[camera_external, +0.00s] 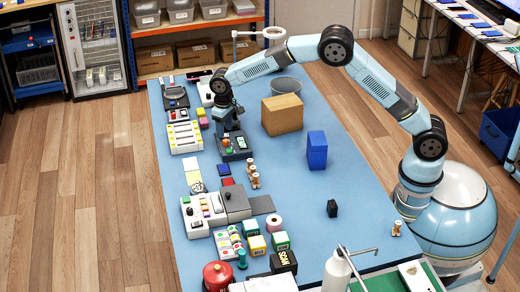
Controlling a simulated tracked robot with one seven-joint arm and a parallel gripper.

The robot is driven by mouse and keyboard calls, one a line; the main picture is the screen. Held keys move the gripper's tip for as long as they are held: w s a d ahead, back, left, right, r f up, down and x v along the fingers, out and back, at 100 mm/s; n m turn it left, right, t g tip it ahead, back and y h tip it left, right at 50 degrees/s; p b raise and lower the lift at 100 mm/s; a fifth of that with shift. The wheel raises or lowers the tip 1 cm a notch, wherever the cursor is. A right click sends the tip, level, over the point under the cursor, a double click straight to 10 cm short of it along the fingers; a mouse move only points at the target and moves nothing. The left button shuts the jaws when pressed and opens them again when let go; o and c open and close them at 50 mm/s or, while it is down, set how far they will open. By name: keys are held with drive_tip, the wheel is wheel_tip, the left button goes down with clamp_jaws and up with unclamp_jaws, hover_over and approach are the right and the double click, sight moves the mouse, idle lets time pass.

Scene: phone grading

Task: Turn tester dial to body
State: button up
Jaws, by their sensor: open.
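My gripper (229,127) points down at the far left part of the blue table. It is just above or at the back of a dark box-shaped device (236,155) with small green and pale parts on top. This device may be the tester. The dial and its setting are too small to make out, and my gripper hides part of the device's top. The jaws are open. I cannot tell whether they touch or surround anything.
The blue table (290,190) has free room in its middle. A cardboard box (282,114) and a blue block (317,150) stand right of my gripper. White trays and devices line the left edge, including a grey-and-white machine (203,213). Small bear figures (253,175) stand nearby.

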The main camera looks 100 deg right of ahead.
sight(225, 141)
drive_tip(key=shift+f, duration=2.65)
clamp_jaws()
